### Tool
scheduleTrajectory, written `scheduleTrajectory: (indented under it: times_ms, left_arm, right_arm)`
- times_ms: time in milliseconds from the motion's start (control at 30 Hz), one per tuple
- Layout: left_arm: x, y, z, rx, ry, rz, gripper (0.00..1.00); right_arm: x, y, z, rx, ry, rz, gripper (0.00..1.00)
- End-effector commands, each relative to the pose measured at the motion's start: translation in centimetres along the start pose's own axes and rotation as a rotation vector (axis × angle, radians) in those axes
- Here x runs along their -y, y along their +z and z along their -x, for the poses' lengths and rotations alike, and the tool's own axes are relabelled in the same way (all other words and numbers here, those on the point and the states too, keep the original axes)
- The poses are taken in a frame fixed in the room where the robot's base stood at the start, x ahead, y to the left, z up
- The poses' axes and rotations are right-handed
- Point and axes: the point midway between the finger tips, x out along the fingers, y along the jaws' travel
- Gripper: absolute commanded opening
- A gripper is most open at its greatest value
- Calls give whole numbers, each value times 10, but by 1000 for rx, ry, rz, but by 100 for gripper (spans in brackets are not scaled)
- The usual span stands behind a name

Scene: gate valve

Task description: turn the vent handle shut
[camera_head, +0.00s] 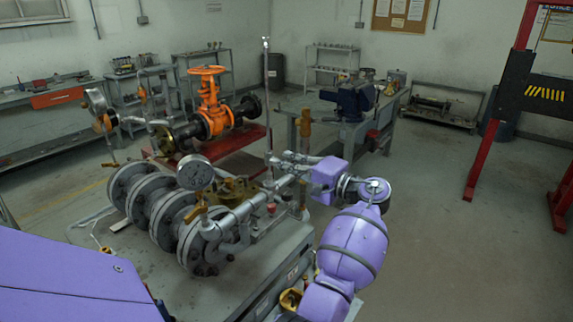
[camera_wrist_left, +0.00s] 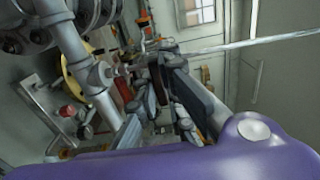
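My left gripper (camera_head: 287,161) is at the right end of the grey pipework, by the foot of a thin upright rod (camera_head: 267,95). Its fingers point left, toward the small fittings there. In the left wrist view the gripper (camera_wrist_left: 163,70) has its fingertips close together beside the pipe fittings. The vent handle cannot be told apart clearly from the fingers and fittings, and whether it is between the fingertips is unclear. The grey pipe (camera_head: 240,212) runs below and left of the gripper; it also shows in the left wrist view (camera_wrist_left: 75,55). My right gripper is out of view.
Several grey flanges (camera_head: 160,212), a pressure gauge (camera_head: 195,173) and a yellowish handwheel (camera_head: 238,189) stand left of the gripper. An orange gate valve (camera_head: 210,100) is behind. A workbench with a blue vise (camera_head: 352,100) stands beyond. The floor at right is clear up to a red frame (camera_head: 488,130).

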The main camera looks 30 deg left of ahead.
Motion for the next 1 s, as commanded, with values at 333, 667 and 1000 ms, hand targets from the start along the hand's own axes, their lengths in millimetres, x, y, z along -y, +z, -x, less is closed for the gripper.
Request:
scheduleTrajectory:
  times_ms: [333, 667, 1000]
  left_arm:
    - [0, 0, 0, -1, -1, 1, 27]
    - [0, -1, 26, -4, 1, 1, 27]
    - [1, -1, 96, -4, 0, 0, 27]
  right_arm:
    - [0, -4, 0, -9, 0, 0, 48]
    - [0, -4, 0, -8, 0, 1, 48]
    - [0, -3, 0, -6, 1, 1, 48]
